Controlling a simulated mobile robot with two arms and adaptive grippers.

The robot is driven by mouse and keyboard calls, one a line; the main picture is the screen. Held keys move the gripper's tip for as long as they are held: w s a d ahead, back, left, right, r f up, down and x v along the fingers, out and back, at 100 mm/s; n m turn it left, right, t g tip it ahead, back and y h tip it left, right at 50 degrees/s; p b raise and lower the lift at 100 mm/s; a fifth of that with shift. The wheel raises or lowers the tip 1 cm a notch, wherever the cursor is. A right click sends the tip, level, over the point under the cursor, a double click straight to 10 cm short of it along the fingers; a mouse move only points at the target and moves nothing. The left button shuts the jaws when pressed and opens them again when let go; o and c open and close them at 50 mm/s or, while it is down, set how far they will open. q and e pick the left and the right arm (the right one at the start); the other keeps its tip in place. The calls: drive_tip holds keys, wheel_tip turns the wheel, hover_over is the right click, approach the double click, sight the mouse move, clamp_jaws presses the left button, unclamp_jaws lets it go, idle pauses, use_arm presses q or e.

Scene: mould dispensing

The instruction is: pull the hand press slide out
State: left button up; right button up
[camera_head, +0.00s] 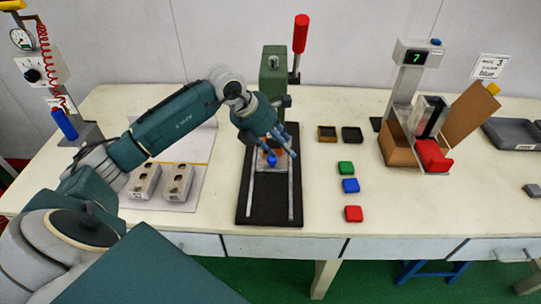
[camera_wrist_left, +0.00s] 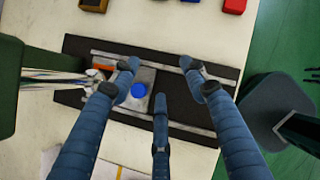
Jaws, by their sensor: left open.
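The hand press (camera_head: 273,75) has a green column, a red-topped lever and a black base with two pale rails. Its slide, a grey plate (camera_wrist_left: 147,76) with a round blue knob (camera_wrist_left: 138,91), sits between the rails near the column. The knob also shows in the head view (camera_head: 272,159). My left gripper (camera_head: 276,143) is over the slide, pointing down. In the left wrist view its three blue fingers (camera_wrist_left: 161,82) are spread apart, with the knob near the left fingertip. I cannot tell whether a finger touches it. My right gripper is not in view.
Two grey mould blocks (camera_head: 145,181) lie left of the press. Green (camera_head: 345,167), blue (camera_head: 350,185) and red (camera_head: 353,213) pieces lie to its right, with two dark small trays (camera_head: 327,134) behind. A display stand (camera_head: 412,70) and cardboard box (camera_head: 398,147) stand further right.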

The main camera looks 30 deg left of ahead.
use_arm(q)
drive_tip(key=y, duration=0.2)
approach(271, 158)
wheel_tip(271, 158, up, 2)
drive_tip(key=g, duration=0.1)
drive_tip(key=p+x, duration=0.2)
drive_tip(key=x, duration=0.8)
drive_tip(key=shift+w+f, duration=0.25)
drive_tip(key=shift+w, duration=0.05)
drive_tip(key=shift+r, duration=0.1)
clamp_jaws()
